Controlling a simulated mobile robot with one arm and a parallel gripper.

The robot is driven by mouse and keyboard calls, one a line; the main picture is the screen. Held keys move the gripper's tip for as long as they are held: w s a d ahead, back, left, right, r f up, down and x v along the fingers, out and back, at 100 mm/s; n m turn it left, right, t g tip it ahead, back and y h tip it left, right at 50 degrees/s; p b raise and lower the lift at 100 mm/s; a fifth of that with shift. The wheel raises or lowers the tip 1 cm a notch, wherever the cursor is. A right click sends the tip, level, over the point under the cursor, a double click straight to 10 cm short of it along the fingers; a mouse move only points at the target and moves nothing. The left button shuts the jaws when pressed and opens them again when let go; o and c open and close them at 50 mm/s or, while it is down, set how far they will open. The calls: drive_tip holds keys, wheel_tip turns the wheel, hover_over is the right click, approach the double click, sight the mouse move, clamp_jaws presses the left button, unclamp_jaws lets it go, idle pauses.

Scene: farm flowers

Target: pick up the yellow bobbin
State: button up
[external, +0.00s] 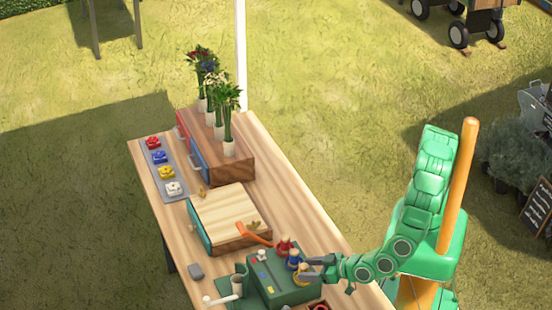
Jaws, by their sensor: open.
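The yellow bobbin (303,269) stands on the right side of the green box (272,287), near the front of the table. A blue bobbin (294,258) and a red bobbin (284,245) stand in a row behind it. My gripper (312,268) is open and reaches in from the right. Its fingertips are close beside the yellow bobbin, and partly overlap it in the picture. I cannot tell whether they touch it or are around it.
A white piece (262,255) is at the green box's back left. An orange-handled tool (254,234) lies by the wooden box (222,212). A white watering can (221,299), grey block (196,271), flower vases (229,137) and a tray of coloured pieces (176,198) share the table.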

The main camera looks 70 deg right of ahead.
drive_tip(key=shift+x, duration=1.25)
drive_tip(key=c, duration=1)
